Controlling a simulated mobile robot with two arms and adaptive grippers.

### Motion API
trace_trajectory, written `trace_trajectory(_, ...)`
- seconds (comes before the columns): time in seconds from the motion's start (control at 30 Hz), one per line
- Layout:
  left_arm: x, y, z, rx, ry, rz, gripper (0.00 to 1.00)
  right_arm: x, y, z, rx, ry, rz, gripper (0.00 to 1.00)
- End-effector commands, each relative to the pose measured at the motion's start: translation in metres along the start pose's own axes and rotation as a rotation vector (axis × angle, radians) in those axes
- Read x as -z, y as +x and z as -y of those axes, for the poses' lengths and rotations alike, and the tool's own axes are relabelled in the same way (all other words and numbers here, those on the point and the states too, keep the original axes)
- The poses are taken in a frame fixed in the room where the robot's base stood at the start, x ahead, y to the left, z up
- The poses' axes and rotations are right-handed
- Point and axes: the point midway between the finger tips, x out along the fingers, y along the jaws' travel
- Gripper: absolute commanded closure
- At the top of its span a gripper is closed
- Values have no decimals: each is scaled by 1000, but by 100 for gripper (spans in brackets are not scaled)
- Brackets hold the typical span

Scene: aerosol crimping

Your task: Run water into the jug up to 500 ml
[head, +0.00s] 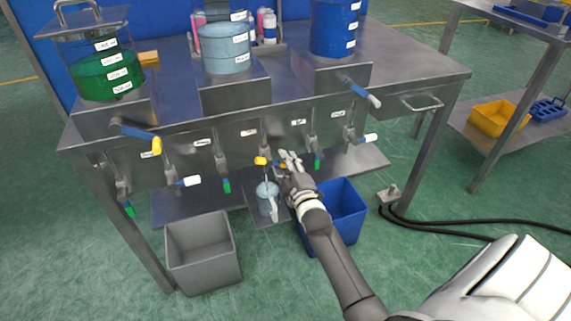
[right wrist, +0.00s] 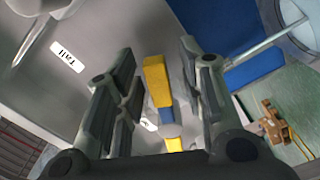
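The jug (head: 267,204), small and pale bluish, stands on a small steel shelf below the row of taps in the head view. Its markings and water level are too small to read. A tap with a yellow-ended lever (head: 261,161) is just above it. My right gripper (head: 287,163) is at this tap, right of the lever's yellow end. My left gripper is not in view.
A blue bin (head: 350,198) stands right of the jug and a grey bin (head: 203,252) stands front left on the floor. Several other taps line the steel bench front. Green (head: 105,75) and blue (head: 333,28) drums stand above. Black cables (head: 440,226) lie at right.

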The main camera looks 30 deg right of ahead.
Motion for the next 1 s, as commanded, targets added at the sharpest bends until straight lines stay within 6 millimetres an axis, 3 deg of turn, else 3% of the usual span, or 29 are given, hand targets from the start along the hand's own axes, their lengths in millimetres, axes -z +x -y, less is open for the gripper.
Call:
trace_trajectory(0.33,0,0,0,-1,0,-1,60,0,-13,1,1,-2,0,63)
trace_trajectory(0.8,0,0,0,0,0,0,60,0,-95,0,1,-1,1,63)
trace_trajectory(1.0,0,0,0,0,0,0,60,0,-115,1,1,1,1,63)
